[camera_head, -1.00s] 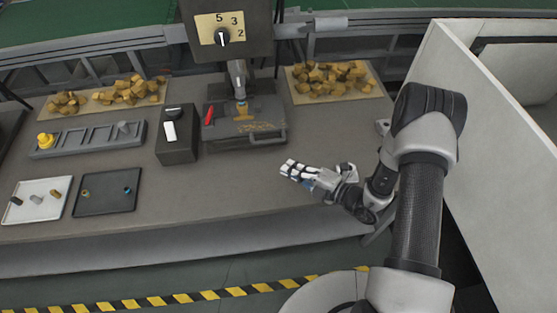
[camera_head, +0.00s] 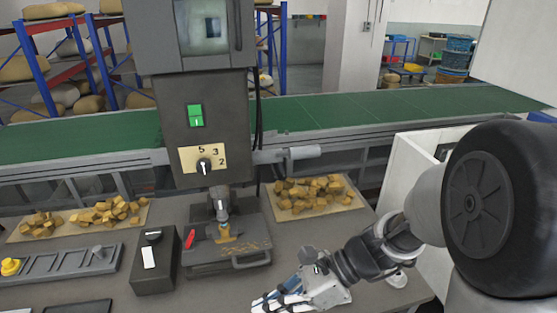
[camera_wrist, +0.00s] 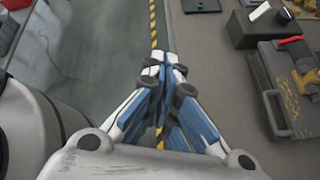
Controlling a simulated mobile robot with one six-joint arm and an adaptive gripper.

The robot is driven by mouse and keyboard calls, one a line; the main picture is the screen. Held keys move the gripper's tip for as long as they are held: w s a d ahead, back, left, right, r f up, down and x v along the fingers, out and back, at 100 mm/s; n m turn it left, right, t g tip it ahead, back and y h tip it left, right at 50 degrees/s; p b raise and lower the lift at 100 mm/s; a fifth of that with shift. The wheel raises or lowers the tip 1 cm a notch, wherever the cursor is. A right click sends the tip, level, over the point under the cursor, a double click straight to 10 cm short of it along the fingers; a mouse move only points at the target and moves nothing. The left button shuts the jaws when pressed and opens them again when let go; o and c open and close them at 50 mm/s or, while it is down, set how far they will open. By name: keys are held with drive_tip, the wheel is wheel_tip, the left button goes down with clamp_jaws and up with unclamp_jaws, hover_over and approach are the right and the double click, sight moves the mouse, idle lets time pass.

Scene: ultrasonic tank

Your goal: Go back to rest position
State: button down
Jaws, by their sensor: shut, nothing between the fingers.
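My gripper (camera_head: 272,303) is at the lower middle of the head view, over the front right of the grey workbench (camera_head: 300,245). Its fingertips are close to the lower picture edge. In the wrist view my gripper (camera_wrist: 176,62) points away from the camera with its fingers together and nothing between them. It hangs beside the bench edge, with the floor and a yellow-black stripe below. My arm reaches in from the right of the head view.
A grey fixture (camera_head: 228,252) and a dark switch box (camera_head: 155,262) sit left of my gripper. Boards (camera_head: 348,207) hold yellow-brown pieces. A white panel (camera_head: 412,165) stands at the right.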

drive_tip(key=s+d+r+n+t+h, duration=0.3)
drive_tip(key=s+d+r+n+h, duration=0.1)
drive_tip(key=d+n, duration=0.3)
drive_tip(key=s+d+r+n+t+h, duration=0.4)
drive_tip(key=d+n+h, duration=0.3)
drive_tip(key=n, duration=0.5)
drive_tip(key=shift+s+d+r+b, duration=0.15)
drive_tip(key=shift+s+d+b, duration=0.3)
drive_tip(key=shift+d, duration=0.35)
drive_tip(key=c, duration=2.4)
unclamp_jaws()
